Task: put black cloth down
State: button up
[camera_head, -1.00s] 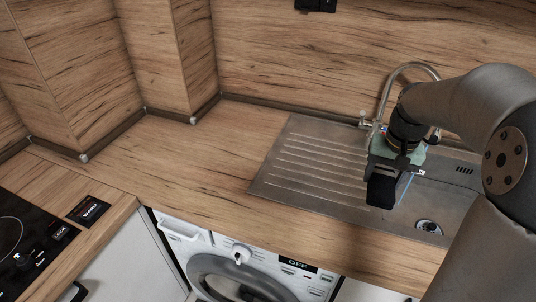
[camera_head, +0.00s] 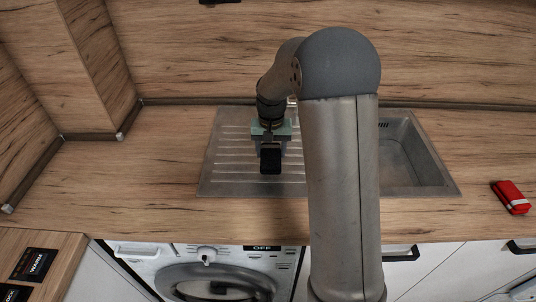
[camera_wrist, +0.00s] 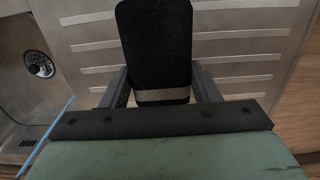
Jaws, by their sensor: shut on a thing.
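The black cloth (camera_head: 271,159) is a small dark folded piece with a pale band near one end. In the wrist view the black cloth (camera_wrist: 157,45) sits between the two fingers, with the pale band close to the gripper body. My gripper (camera_head: 270,143) is shut on it. It holds the cloth over the ribbed drainboard (camera_head: 225,155) of the steel sink unit, left of the basin. The wrist view also shows my gripper (camera_wrist: 160,88) with the ribbed surface behind the cloth. I cannot tell the exact height above the drainboard.
The sink basin (camera_head: 405,160) lies right of my arm, and its drain (camera_wrist: 39,64) shows in the wrist view. A red folded cloth (camera_head: 510,197) lies on the counter at the right. The wooden counter (camera_head: 150,175) left of the drainboard is clear. A washing machine (camera_head: 205,270) stands below.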

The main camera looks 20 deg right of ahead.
aim_at(268, 147)
jog(key=shift+w+a+f, duration=0.2)
jog(key=shift+w+f, duration=0.1)
jog(key=shift+f, duration=0.15)
jog(key=shift+w+a+f, duration=0.1)
jog(key=shift+w+f, duration=0.05)
jog(key=shift+f, duration=1.7)
jog(key=o, duration=1.1)
jog(key=shift+c, duration=0.2)
notch_tip(268, 147, up, 12)
jog(key=shift+f+b, duration=0.2)
jog(key=shift+b, duration=0.35)
jog(key=shift+n, duration=0.3)
jog(key=s+r, duration=0.1)
jog(key=s, duration=0.2)
jog(key=s+a+r, duration=0.1)
jog(key=s, duration=0.1)
jog(key=shift+r, duration=0.3)
jog(key=s+a+f+n, duration=0.1)
jog(key=s, duration=1.1)
jog(key=s+a+f+n, duration=0.1)
jog(key=s, duration=1.2)
jog(key=shift+a+f+n+t, duration=0.2)
jog(key=shift+a+n+t, duration=0.05)
jog(key=shift+n+t, duration=0.15)
